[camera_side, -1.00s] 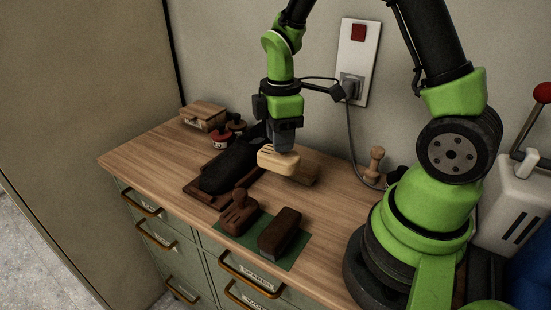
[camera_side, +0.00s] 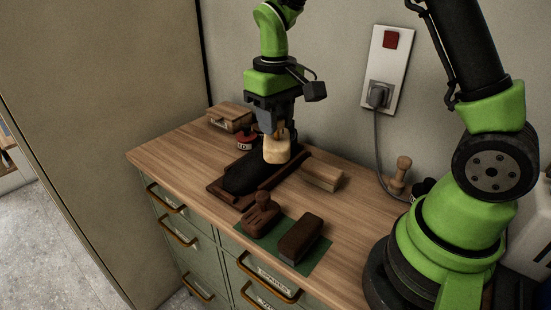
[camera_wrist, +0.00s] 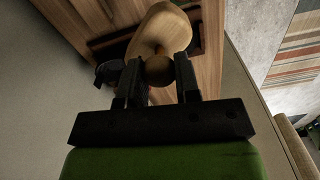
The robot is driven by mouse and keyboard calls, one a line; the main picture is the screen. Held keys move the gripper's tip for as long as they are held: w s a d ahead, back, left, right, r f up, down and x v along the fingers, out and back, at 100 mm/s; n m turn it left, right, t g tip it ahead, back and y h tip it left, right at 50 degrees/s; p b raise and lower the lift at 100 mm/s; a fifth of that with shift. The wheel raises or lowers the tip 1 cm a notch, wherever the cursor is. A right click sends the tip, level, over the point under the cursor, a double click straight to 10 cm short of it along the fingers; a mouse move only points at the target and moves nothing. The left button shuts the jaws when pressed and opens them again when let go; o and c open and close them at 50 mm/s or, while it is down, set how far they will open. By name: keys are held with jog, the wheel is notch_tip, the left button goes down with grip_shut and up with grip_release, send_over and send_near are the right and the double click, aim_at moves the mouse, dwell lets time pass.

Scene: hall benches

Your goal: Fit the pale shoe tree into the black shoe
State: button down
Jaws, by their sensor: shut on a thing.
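The pale shoe tree (camera_side: 276,150) hangs steeply tilted from my gripper (camera_side: 274,128), broad end down. My gripper is shut on its narrow knob end, as the wrist view shows with the round knob (camera_wrist: 159,70) between the two fingers. The black shoe (camera_side: 242,176) lies on a dark brown tray (camera_side: 218,192) on the bench. The shoe tree is over the back part of the shoe and hides its opening. I cannot tell whether its lower end is above the opening or inside it.
A wooden block (camera_side: 322,175) lies right of the shoe. A wooden box (camera_side: 230,116) and a red-labelled tin (camera_side: 246,141) stand behind.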

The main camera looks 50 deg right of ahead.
jog(key=w+d+m, duration=0.7)
jog(key=w+d, duration=0.3)
jog(key=d, duration=0.3)
jog(key=f, duration=1)
jog(key=shift+s+d+f, duration=0.1)
jog(key=shift+s+d, duration=0.05)
jog(key=shift+d, duration=0.05)
jog(key=shift+f, duration=0.15)
jog(key=c, duration=0.8)
grip_release()
